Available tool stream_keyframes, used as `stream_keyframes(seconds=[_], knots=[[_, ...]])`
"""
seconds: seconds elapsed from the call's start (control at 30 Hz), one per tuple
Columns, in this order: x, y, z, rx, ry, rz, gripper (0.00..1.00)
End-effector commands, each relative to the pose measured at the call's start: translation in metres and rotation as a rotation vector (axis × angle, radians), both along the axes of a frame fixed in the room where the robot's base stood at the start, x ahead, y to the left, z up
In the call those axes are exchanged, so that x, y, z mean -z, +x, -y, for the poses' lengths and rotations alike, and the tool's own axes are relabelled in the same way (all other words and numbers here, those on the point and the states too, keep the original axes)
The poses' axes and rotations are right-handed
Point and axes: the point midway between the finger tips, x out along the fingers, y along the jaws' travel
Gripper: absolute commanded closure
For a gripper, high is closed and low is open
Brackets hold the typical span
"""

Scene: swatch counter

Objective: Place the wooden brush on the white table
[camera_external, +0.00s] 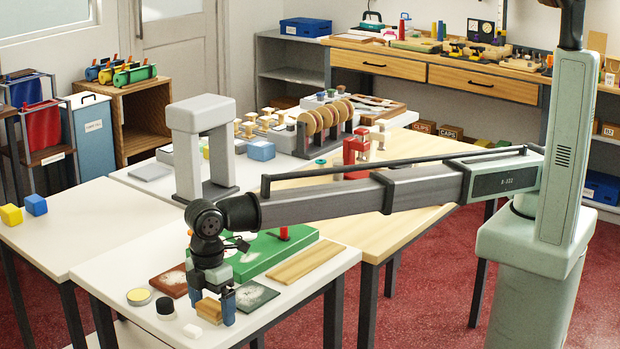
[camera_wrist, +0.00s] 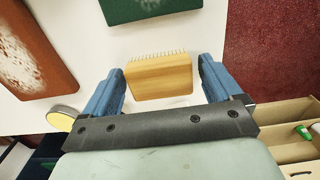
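The wooden brush (camera_external: 209,310) is a light tan block with pale bristles. It is over the white table (camera_external: 110,285), near its front corner; whether it touches the top is hard to tell. My gripper (camera_external: 212,307) is low over this corner, with its blue fingers on either side of the brush. In the wrist view the brush (camera_wrist: 160,78) lies between the fingertips (camera_wrist: 162,80), its bristles pointing away from the palm. A narrow gap shows between the brush and the right finger; the left finger is very close or touching. The gripper looks open around it.
A dark green swatch board (camera_external: 255,295) and a reddish-brown board (camera_external: 170,281) lie close by. A green tray (camera_external: 262,254) and wooden plank (camera_external: 307,262) lie behind.

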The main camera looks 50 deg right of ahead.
Motion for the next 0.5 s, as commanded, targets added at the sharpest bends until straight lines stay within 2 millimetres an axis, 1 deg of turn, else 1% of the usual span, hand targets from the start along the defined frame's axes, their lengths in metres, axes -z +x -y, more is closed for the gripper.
stream_keyframes(seconds=[0.03,0.07,0.33,0.43,0.5], knots=[[0.000,0.000,0.000,0.000,0.000,0.000,0.03],[0.000,0.000,0.000,0.000,0.000,0.000,0.00],[-0.002,0.000,0.000,0.000,0.000,0.000,0.00],[-0.008,0.000,0.000,0.000,0.001,0.000,0.00],[-0.016,0.000,0.000,0.000,0.001,0.000,0.00]])
